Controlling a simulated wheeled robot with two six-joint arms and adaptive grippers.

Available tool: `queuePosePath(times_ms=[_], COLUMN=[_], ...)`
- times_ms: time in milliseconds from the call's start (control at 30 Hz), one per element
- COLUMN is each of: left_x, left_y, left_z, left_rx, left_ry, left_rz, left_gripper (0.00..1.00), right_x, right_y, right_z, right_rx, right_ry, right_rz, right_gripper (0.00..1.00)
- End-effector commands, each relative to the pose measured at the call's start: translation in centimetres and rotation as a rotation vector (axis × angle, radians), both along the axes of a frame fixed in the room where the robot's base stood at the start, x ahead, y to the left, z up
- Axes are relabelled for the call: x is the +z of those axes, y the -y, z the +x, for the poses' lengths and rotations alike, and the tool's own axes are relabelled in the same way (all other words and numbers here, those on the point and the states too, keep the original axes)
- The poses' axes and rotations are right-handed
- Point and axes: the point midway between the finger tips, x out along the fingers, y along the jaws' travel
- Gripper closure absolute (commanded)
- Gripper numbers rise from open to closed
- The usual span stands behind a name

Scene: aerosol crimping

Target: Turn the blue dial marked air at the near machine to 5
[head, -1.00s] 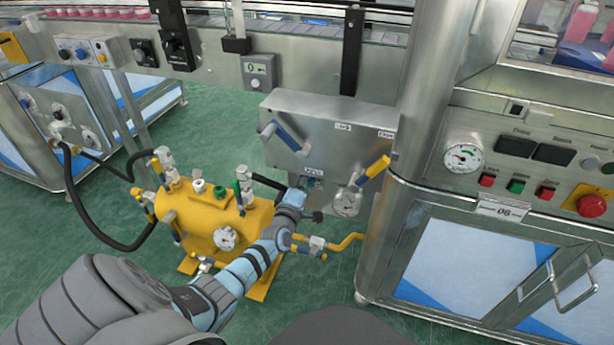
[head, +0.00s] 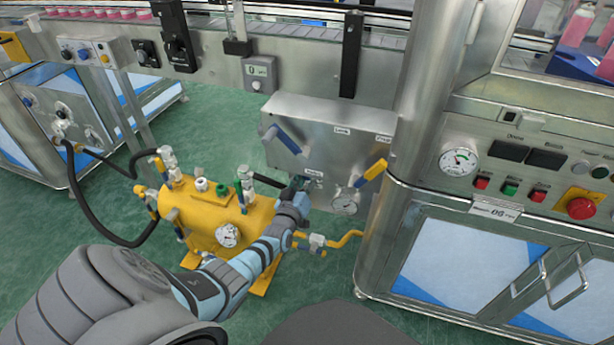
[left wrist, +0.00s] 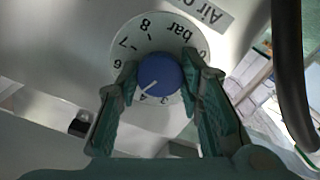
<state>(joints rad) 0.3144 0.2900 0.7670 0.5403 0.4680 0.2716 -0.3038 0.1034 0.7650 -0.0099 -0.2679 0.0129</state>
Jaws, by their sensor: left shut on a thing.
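The blue dial (left wrist: 160,71) sits on a round white scale (left wrist: 147,38) marked bar, on a metal panel in the left wrist view. Its white pointer line aims down and left, close to the 4. The 5 is hidden behind a finger. A label starting "Air" (left wrist: 208,12) is above the scale. My left gripper (left wrist: 158,82) is shut on the dial, one finger at each side. In the head view my left gripper (head: 300,186) is at the grey panel (head: 318,130) and hides the dial. My right gripper is not in view.
A blue lever (head: 287,139) is above left. A yellow tank (head: 205,222) with hoses stands below left. A steel cabinet (head: 450,245) is at the right.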

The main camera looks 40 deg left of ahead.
Motion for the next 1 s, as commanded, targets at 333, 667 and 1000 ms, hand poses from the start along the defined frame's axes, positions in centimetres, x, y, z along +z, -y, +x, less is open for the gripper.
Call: queuePosePath(times_ms=[333,667,1000], left_x=[0.0,-0.1,-0.1], left_y=[0.0,0.0,0.0], left_z=[0.0,0.0,0.0], left_rx=[0.000,0.000,0.000], left_ry=[-0.051,-0.058,-0.057], left_rz=[0.139,0.163,0.162], left_gripper=[0.94,0.94,0.46], right_x=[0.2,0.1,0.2], right_y=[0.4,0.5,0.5], right_z=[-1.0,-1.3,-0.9], right_rx=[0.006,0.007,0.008], right_ry=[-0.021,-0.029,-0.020], right_rz=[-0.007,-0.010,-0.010], right_gripper=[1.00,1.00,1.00])
